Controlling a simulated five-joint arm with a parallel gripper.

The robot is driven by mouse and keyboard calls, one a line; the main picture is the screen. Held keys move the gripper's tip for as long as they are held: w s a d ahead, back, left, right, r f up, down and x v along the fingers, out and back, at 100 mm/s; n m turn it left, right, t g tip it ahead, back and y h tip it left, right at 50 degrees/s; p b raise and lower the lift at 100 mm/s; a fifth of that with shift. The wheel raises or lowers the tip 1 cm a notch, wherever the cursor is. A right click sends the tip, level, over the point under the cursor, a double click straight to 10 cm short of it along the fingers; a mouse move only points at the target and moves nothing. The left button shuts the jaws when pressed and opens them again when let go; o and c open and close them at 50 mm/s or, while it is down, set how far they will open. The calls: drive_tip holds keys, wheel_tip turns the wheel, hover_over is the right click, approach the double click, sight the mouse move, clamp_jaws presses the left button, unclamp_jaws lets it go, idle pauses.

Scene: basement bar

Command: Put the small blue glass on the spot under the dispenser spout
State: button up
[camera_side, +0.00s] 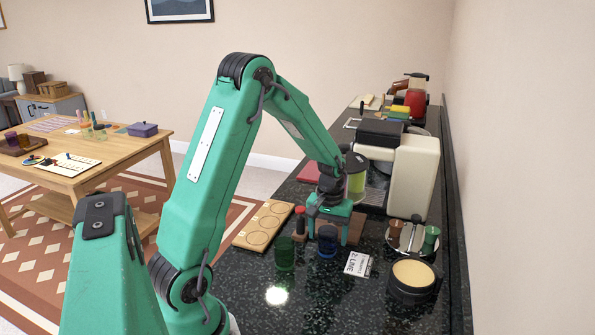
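The small blue glass (327,242) stands upright on the dark speckled counter. My gripper (330,231) is over the counter just behind and above the glass in the side view, fingers pointing down. Its two green fingers stand apart, with the glass showing low between them; I see no clear contact. The dispenser (413,176) is a cream machine with a black head, farther back to the right. A grey tray (374,197) shows at its foot. The spout and the spot under it are mostly hidden behind my gripper and a yellow-green cylinder (356,182).
A green glass (285,255) stands left of the blue one. A wooden board with rings (263,225) lies farther left. A white card (358,264), a round black tub (413,280) and small brown (395,233) and green (430,240) cups are to the right. The front counter is clear.

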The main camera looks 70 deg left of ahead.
drive_tip(key=shift+r, duration=0.1)
wheel_tip(320, 180, up, 12)
idle(0.9)
drive_tip(key=shift+r, duration=0.1)
idle(0.4)
drive_tip(key=s+d+r+m+t, duration=0.2)
drive_tip(key=s+d+r+m, duration=0.2)
drive_tip(key=s+d, duration=0.3)
drive_tip(key=s+d+r+m+t, duration=0.3)
drive_tip(key=s+d+r+m, duration=0.1)
drive_tip(key=s+d, duration=0.4)
drive_tip(key=shift+s+d+r+m+t, duration=0.25)
drive_tip(key=shift+d+m, duration=0.25)
drive_tip(key=shift+d, duration=0.4)
drive_tip(key=shift+o, duration=0.2)
